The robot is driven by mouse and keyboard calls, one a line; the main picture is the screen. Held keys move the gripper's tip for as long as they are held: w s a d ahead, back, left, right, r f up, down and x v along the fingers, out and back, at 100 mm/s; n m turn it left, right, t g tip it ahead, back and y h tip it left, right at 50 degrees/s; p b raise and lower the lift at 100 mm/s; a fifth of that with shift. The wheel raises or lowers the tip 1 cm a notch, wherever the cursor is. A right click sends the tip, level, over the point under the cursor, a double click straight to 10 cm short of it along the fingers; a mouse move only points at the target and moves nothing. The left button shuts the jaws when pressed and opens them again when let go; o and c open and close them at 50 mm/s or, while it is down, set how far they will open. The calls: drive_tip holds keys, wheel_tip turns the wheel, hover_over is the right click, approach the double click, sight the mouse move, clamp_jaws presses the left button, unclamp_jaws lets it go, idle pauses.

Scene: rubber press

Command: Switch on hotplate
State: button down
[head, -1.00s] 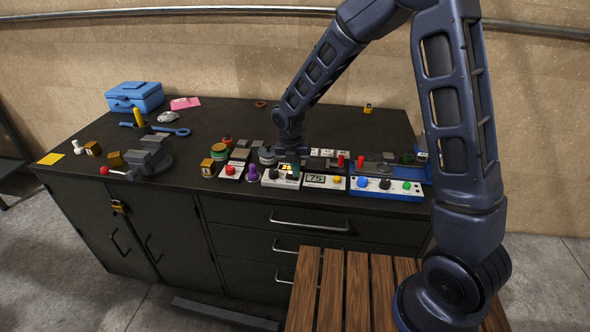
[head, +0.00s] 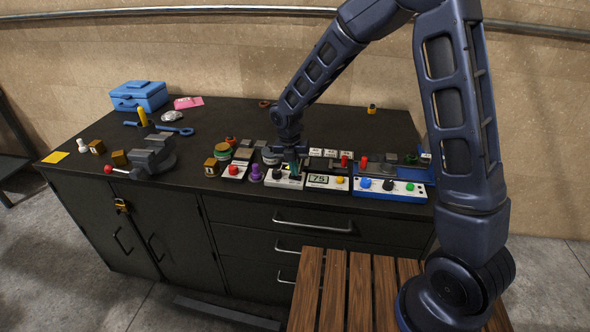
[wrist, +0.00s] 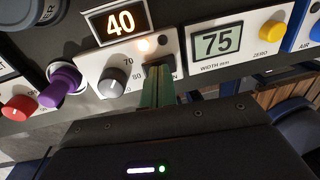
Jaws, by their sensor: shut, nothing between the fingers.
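The white control panel (wrist: 115,70), which I take for the hotplate's, has a grey dial knob (wrist: 112,82), a display (wrist: 119,22) reading 40 and a small glowing orange-white lamp (wrist: 145,45). A black switch (wrist: 160,72) sits right of the knob. The panel also shows in the head view (head: 282,183). My gripper (wrist: 157,80) is shut and empty, its greenish fingertips at the switch; they cover its lower part. I cannot tell whether they press it or which way it is set. In the head view my gripper (head: 292,166) is over the panel.
On the left are a purple knob (wrist: 61,82) and a red button (wrist: 19,107). On the right is a panel with a display (wrist: 216,42) reading 75 and a yellow button (wrist: 272,34), then a blue-edged panel (head: 390,195). A vise (head: 152,158) stands farther left.

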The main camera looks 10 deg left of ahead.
sight(300, 177)
wheel_tip(300, 177, up, 14)
drive_tip(key=d, duration=0.2)
idle(0.4)
drive_tip(key=shift+d+f, duration=0.1)
